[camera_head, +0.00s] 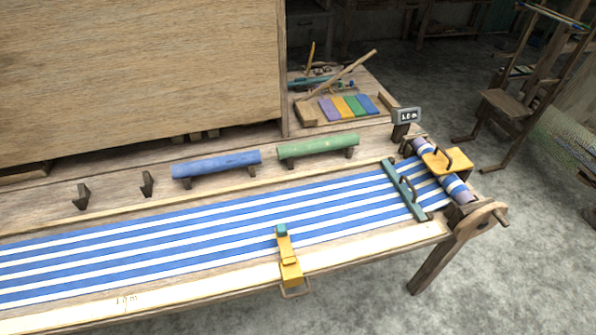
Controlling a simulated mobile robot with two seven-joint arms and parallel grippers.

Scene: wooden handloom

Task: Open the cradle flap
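The likely cradle flap is an orange-yellow plate (461,159) with a dark arched handle at the right end of the loom. It lies across the striped cloth roll (455,186) and covers the roll's middle. I cannot tell from this view where it is hinged. The roll's two ends show on either side of the plate. Neither of my grippers is in view, and nothing is touching the plate.
Blue-and-white striped cloth (200,235) runs along the loom to a teal bar (396,180) with a handle. A yellow clamp (289,262) sits on the front rail. A small sign (407,115) stands behind the roll. A wooden crank (482,217) projects at the right end.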

